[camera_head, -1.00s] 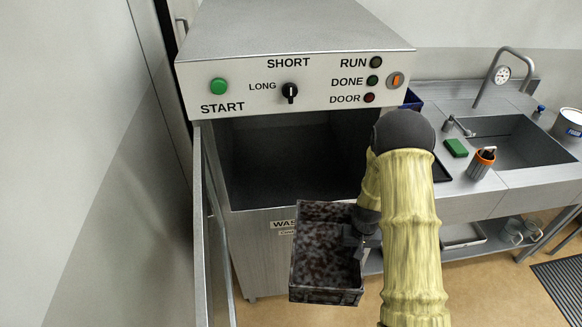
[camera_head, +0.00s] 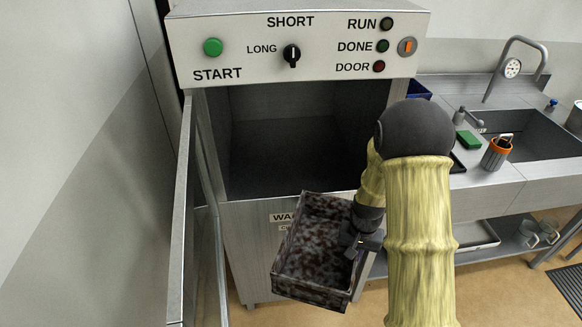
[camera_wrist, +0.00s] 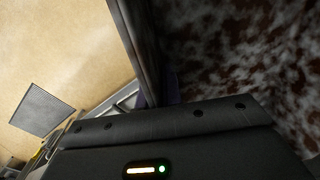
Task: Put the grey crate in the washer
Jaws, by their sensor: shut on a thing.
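The grey crate (camera_head: 316,246) is an open box with dark, mottled brown and grey inner faces. My gripper (camera_head: 358,250) is shut on its right wall and holds it in the air, slightly turned, in front of the washer. The crate's inside also fills the right of the wrist view (camera_wrist: 250,60), with its wall (camera_wrist: 143,50) running down to my gripper. The washer (camera_head: 245,212) is a steel cabinet with its front open and a dark, empty-looking chamber. The crate is outside, below and in front of the opening. My arm hides the opening's right edge.
The washer's door (camera_head: 186,215) stands open at the left. A control panel (camera_head: 300,48) with a green start button hangs above the opening. At the right is a counter with a sink (camera_head: 530,135), a green sponge (camera_head: 468,140) and an orange-rimmed cup (camera_head: 496,152).

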